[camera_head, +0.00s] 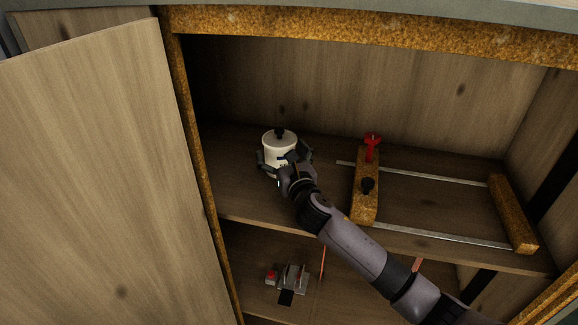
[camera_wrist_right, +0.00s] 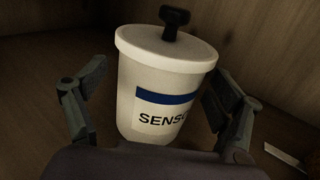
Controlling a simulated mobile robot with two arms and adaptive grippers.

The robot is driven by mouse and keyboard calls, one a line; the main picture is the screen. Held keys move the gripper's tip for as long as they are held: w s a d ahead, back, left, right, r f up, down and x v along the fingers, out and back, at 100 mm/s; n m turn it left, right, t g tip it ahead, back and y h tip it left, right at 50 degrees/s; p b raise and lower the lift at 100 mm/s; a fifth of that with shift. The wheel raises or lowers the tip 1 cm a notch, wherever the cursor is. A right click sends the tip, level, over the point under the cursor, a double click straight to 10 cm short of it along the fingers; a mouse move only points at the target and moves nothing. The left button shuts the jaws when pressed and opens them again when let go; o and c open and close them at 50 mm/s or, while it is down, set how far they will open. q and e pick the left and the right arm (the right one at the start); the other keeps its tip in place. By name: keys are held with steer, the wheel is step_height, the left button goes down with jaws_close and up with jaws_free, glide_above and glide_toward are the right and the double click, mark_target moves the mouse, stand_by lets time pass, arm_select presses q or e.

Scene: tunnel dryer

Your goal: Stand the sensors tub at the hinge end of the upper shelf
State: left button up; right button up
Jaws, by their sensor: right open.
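The sensors tub (camera_head: 278,143) is white with a lid and a black knob. It stands upright on the upper shelf (camera_head: 235,190), towards the left end, near the side with the open door (camera_head: 95,170). In the right wrist view the tub (camera_wrist_right: 165,85) shows a blue band and the letters "SENSO". My right gripper (camera_head: 284,160) is open around the tub, one finger on each side. In the right wrist view a gap shows at the left finger; I cannot tell whether the right finger touches. My left gripper is not in view.
A wooden clamp-like frame with two metal rails (camera_head: 430,230), a wooden block (camera_head: 366,190) and a red handle (camera_head: 371,145) lies on the shelf's right half. The lower shelf holds a small grey and red device (camera_head: 290,278). The cabinet's left post (camera_head: 190,130) stands close left.

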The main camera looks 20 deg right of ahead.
steer(key=s, duration=1)
steer(key=shift+s, duration=0.35)
